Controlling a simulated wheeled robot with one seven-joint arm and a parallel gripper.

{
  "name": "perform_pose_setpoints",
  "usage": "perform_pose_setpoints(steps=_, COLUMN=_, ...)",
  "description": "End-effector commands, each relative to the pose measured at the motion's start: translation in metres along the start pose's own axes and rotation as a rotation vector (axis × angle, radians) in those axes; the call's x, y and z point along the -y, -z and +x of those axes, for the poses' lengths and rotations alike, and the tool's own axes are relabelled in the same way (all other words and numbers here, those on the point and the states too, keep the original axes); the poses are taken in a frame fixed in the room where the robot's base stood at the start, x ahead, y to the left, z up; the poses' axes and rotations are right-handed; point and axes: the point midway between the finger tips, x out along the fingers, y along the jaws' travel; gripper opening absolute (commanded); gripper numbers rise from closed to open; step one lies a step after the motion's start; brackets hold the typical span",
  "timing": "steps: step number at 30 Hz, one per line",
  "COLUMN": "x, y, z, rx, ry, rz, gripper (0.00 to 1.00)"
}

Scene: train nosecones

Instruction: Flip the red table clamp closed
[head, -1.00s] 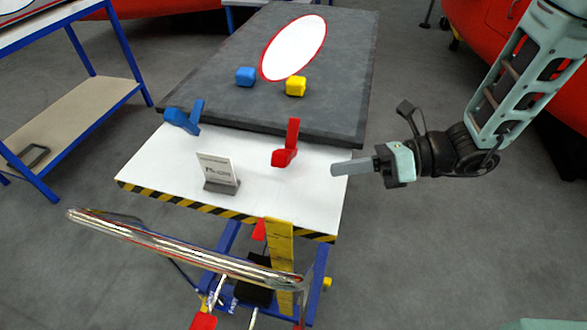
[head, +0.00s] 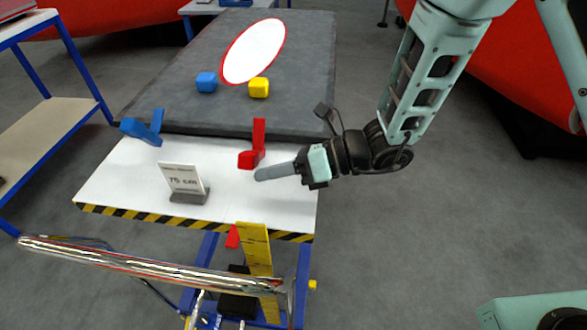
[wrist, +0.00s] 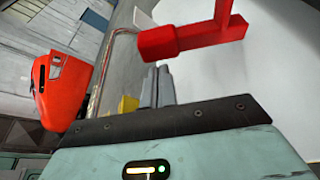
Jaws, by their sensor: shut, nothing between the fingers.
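The red table clamp (head: 254,146) stands on the white tabletop at the front edge of the dark grey slab. Its handle points up. In the wrist view the red clamp (wrist: 190,38) shows at the top, beyond the fingertips. My gripper (head: 258,174) is shut and empty, in front of the clamp and slightly to its right, with its fingers pointing left. In the wrist view my gripper (wrist: 157,70) shows its two grey fingers together, apart from the clamp in the picture. Whether they touch it is not clear from the head view.
A blue clamp (head: 145,130) stands to the left. A sign (head: 184,182) stands on the white table (head: 120,185). A blue block (head: 206,82), a yellow block (head: 259,88) and a white oval with a red rim (head: 253,52) are on the slab (head: 310,80). A metal rail (head: 150,263) runs in front.

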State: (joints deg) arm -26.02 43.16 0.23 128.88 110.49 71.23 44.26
Motion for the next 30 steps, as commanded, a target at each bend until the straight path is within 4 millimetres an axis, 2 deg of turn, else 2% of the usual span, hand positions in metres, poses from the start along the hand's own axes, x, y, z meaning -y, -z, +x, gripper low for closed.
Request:
perform_pose_setpoints(steps=3, x=0.0, y=0.001, z=0.012, rx=-0.001, ry=-0.001, rz=-0.001, gripper=0.0)
perform_pose_setpoints(steps=7, x=0.0, y=0.0, z=0.016, rx=0.001, ry=0.0, rz=0.0, gripper=0.0)
perform_pose_setpoints(steps=20, x=-0.001, y=-0.002, z=0.015, rx=0.001, ry=-0.002, rz=0.01, gripper=0.0)
perform_pose_setpoints(steps=30, x=-0.004, y=-0.021, z=0.008, rx=0.004, ry=-0.051, rz=0.154, gripper=0.0)
